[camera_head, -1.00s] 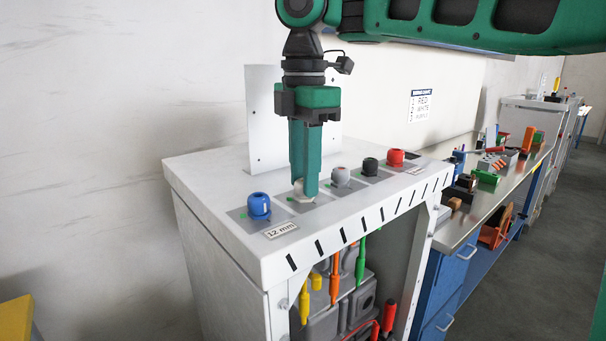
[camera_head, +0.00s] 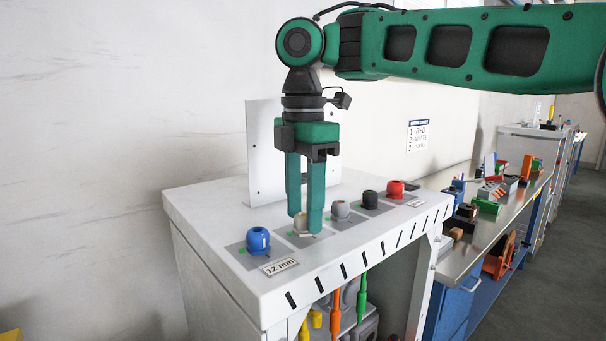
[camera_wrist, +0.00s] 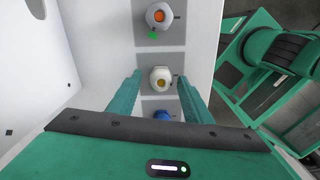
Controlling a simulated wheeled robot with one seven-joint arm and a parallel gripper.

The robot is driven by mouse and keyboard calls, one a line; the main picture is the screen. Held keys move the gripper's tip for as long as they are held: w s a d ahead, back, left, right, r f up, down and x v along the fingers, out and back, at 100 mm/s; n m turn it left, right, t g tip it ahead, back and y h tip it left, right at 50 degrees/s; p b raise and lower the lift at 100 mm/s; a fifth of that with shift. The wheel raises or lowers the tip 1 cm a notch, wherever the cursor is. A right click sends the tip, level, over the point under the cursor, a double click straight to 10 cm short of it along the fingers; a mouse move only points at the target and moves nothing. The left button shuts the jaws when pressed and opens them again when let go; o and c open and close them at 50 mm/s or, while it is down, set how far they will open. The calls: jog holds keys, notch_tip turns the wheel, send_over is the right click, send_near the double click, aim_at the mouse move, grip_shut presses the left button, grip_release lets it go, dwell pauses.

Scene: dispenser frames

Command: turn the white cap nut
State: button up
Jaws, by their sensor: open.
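The white cap nut (camera_head: 301,224) sits on its grey plate in the row on the cabinet top. In the head view my gripper's fingers partly hide it. In the wrist view the white cap nut (camera_wrist: 160,79) shows whole, with a yellowish mark on it. My gripper (camera_head: 306,225) points straight down over it. In the wrist view my gripper (camera_wrist: 159,80) has its fingers apart, one on each side of the nut, with a gap on both sides.
A blue cap nut (camera_head: 258,239) stands to the left of the white one. Grey (camera_head: 341,209), black (camera_head: 370,199) and red (camera_head: 396,189) ones stand to the right. An upright white panel (camera_head: 262,150) is behind. A "12 mm" label (camera_head: 280,266) lies at the front.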

aim_at(302, 213)
jog(key=shift+w+r, duration=0.1)
jog(key=shift+r, duration=0.1)
jog(key=shift+w+a+r, duration=0.1)
jog(key=shift+r, duration=0.85)
notch_tip(302, 213, up, 8)
dwell(0.3)
